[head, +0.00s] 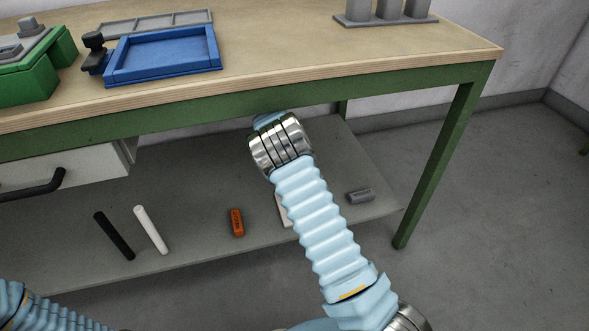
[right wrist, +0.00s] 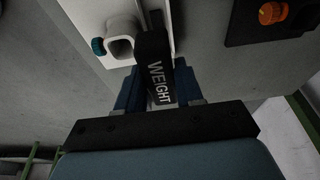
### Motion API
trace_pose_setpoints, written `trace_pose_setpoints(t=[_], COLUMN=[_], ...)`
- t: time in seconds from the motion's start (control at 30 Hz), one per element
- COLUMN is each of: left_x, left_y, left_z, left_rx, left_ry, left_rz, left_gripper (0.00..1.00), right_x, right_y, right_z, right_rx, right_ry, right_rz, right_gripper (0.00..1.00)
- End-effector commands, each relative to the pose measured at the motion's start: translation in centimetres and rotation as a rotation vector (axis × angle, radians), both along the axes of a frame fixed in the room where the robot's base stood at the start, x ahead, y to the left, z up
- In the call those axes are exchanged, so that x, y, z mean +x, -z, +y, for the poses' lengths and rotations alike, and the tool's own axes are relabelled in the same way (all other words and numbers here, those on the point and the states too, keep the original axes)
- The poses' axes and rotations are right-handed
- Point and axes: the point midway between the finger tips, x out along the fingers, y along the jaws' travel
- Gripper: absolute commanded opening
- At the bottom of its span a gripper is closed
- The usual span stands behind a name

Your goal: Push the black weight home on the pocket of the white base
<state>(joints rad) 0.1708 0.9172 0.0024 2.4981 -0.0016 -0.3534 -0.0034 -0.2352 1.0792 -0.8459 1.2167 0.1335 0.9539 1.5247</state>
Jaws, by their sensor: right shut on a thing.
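In the right wrist view, the black weight (right wrist: 158,75), marked WEIGHT, is between the blue fingers of my right gripper (right wrist: 157,88), which is shut on it. Its far end overlaps the white base (right wrist: 88,12). The weight hides the pocket, so I cannot tell how far in it sits. A square hollow white part with a teal knob (right wrist: 97,46) is just left of the weight. In the head view, my right arm reaches toward the underside of the table and hides its gripper and the weight. My left gripper is out of view; only its arm shows at lower left.
A dark plate with an orange knob (right wrist: 272,13) is right of the base. The lower shelf (head: 190,210) holds a black rod (head: 114,236), a white rod (head: 151,230), an orange block (head: 237,222) and a grey block (head: 361,195). The table edge (head: 350,72) overhangs. A blue tray (head: 163,75) stands on top.

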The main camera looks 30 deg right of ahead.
Motion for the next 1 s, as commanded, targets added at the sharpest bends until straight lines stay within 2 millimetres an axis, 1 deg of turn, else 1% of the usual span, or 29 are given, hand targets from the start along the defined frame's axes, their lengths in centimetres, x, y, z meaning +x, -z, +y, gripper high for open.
trace_pose_setpoints(t=[0.13,0.27,0.47,0.8,1.0], left_x=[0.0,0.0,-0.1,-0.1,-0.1], left_y=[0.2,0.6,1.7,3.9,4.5], left_z=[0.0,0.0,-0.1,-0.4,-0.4], left_rx=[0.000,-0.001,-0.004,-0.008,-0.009], left_ry=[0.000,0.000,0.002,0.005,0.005], left_rz=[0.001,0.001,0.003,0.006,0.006], left_gripper=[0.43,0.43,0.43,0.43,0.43], right_x=[0.0,0.1,0.1,0.0,0.1], right_y=[0.2,0.8,2.5,6.1,7.3], right_z=[-0.1,-0.1,-0.1,-0.1,-0.1], right_rx=[0.000,0.000,-0.001,-0.001,-0.002], right_ry=[0.003,0.003,0.002,0.002,0.001], right_rz=[-0.002,-0.002,-0.001,-0.001,-0.002], right_gripper=[0.00,0.00,0.00,0.00,0.00])
